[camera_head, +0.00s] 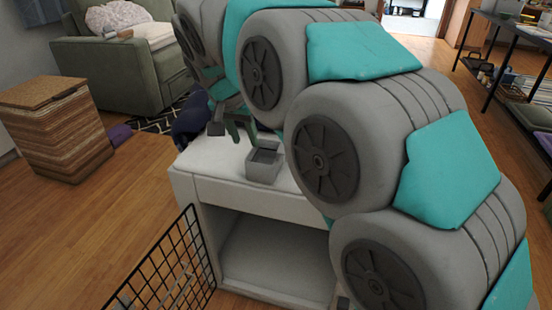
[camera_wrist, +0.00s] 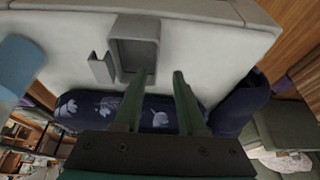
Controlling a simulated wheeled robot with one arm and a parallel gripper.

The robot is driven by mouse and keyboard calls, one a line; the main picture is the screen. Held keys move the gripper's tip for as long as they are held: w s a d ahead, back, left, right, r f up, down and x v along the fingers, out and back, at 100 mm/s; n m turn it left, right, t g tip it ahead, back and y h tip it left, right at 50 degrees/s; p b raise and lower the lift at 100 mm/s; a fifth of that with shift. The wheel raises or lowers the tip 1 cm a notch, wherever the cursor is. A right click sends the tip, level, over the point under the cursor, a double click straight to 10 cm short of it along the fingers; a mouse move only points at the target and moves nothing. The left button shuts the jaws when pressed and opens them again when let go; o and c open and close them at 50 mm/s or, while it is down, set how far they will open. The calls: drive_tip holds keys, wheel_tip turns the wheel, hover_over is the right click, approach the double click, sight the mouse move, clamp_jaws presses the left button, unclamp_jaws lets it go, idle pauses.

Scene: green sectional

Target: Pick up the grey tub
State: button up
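The grey tub (camera_head: 263,167) is a small open box on the white cabinet top, near its front edge. In the wrist view the tub (camera_wrist: 138,28) lies at the top, beyond my fingers, with its hollow facing the camera. My gripper (camera_wrist: 160,74) has two green fingers spread apart with nothing held between them. The left fingertip overlaps the tub's near end in the picture; I cannot tell whether they touch. In the head view my gripper (camera_head: 241,131) is just behind and left of the tub, partly hidden by my arm.
The white cabinet (camera_head: 255,205) has an open front. A small grey angled piece (camera_wrist: 102,69) lies beside the tub. Dark blue patterned fabric (camera_wrist: 90,110) lies past the cabinet edge. A black wire rack (camera_head: 165,270), wicker box (camera_head: 60,130) and green armchair (camera_head: 120,70) stand left.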

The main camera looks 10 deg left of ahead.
sight(252, 154)
drive_tip(key=x, duration=0.3)
drive_tip(key=p+x, duration=0.1)
drive_tip(key=x, duration=0.3)
drive_tip(key=shift+w+d+f, duration=0.1)
drive_tip(key=shift+d+f, duration=0.15)
drive_tip(key=shift+f, duration=0.05)
clamp_jaws()
